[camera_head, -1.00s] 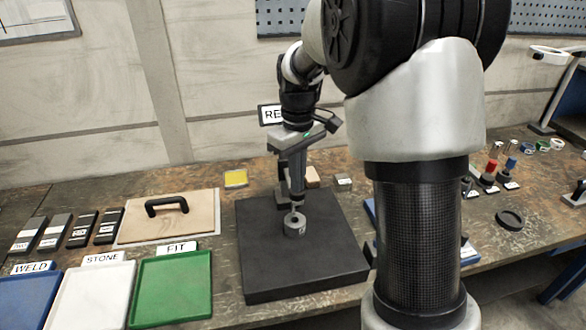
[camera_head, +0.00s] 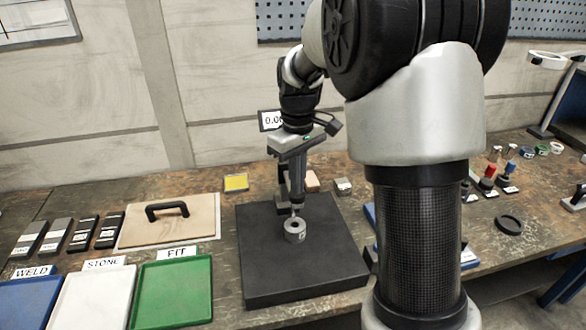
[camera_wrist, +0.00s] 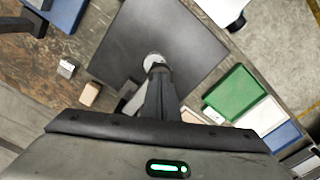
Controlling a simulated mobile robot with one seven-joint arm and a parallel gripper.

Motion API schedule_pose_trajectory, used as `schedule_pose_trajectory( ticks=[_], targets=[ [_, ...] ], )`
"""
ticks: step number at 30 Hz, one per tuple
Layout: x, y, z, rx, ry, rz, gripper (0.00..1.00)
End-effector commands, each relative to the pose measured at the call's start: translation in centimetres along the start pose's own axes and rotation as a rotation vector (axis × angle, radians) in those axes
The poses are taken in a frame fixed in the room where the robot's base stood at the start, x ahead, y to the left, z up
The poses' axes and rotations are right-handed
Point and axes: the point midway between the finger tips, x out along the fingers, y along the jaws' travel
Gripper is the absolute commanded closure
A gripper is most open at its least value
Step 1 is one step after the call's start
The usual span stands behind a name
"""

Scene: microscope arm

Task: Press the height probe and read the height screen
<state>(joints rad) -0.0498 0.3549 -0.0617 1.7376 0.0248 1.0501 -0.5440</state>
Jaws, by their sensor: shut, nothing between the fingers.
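The height screen (camera_head: 270,121) stands behind my arm, which hides its right part; the visible digits begin "0.0". My gripper (camera_head: 297,203) points down over the black plate (camera_head: 300,273), its fingers together and empty. Just below the fingertips a short, thin metal tip, seemingly the height probe (camera_head: 296,212), reaches the top of a grey round part (camera_head: 295,235) on the plate. Whether fingers and probe touch is unclear. In the wrist view the fingers (camera_wrist: 158,69) overlap the pale round top of the part (camera_wrist: 152,58), and they hide most of the probe.
A wooden board with a black handle (camera_head: 167,210) and blue, white and green trays (camera_head: 175,290) lie left. Small blocks (camera_head: 343,187) sit behind the plate. A black ring (camera_head: 508,223) and red- and blue-topped tools are right. My arm hides the table's middle right.

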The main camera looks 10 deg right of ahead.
Motion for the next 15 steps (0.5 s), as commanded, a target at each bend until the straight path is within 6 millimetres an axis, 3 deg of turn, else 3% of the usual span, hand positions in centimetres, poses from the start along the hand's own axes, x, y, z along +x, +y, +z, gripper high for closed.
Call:
schedule_pose_trajectory(
  ticks=[15],
  targets=[
    [-4.5, 0.0, 0.1, 0.000, -0.002, -0.001, 1.00]
  ],
)
